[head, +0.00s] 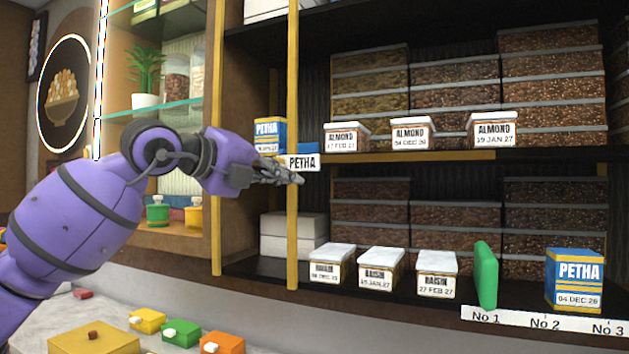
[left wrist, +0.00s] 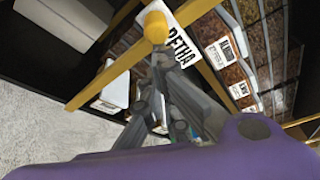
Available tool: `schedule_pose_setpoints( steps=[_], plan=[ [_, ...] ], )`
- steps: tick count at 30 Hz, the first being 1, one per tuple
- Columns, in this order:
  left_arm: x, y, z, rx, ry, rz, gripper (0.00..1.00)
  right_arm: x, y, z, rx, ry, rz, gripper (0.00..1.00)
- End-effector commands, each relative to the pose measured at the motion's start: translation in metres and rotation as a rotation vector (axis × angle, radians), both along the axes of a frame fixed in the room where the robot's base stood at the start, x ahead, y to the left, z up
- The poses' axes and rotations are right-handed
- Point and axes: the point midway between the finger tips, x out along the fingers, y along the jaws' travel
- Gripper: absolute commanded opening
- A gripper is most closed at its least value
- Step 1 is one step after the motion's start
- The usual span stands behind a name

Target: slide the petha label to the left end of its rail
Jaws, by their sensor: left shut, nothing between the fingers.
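The petha label (head: 304,162) is a white tag with black letters on the front edge of the upper shelf, the rail (head: 420,157). In the head view it overlaps the yellow upright post (head: 292,80). The label also shows in the left wrist view (left wrist: 179,46), beside the yellow post. My left gripper (head: 297,180) is shut and empty, its fingertips just below the label in the head view; I cannot tell whether they touch it. It shows in the left wrist view (left wrist: 160,62) too. My right gripper is not in view.
A blue, yellow and white petha box (head: 268,130) stands left of the post. Several almond boxes (head: 345,137) stand along the upper shelf to the right. Below are raisin boxes (head: 380,268), a green upright panel (head: 486,275) and another petha box (head: 574,272).

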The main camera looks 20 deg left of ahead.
Motion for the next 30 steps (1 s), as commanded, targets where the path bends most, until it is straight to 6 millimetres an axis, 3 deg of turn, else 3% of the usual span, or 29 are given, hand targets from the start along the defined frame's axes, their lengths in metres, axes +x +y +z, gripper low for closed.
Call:
schedule_pose_setpoints(
  steps=[1,6,12,18,30],
  plan=[
    [0.002,0.017,-0.003,-0.002,0.006,0.007,0.0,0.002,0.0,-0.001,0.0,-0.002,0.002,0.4],
    [0.002,0.058,-0.001,-0.003,0.003,0.004,0.0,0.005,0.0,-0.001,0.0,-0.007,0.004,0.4],
    [0.003,0.088,0.001,-0.002,0.0,0.002,0.0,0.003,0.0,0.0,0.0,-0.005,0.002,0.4],
    [0.003,0.1,0.001,0.0,-0.001,0.0,0.0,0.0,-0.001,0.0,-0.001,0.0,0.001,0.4],
    [0.003,0.102,0.002,0.0,-0.003,0.004,0.0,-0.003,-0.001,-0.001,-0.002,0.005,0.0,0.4]
  ],
)
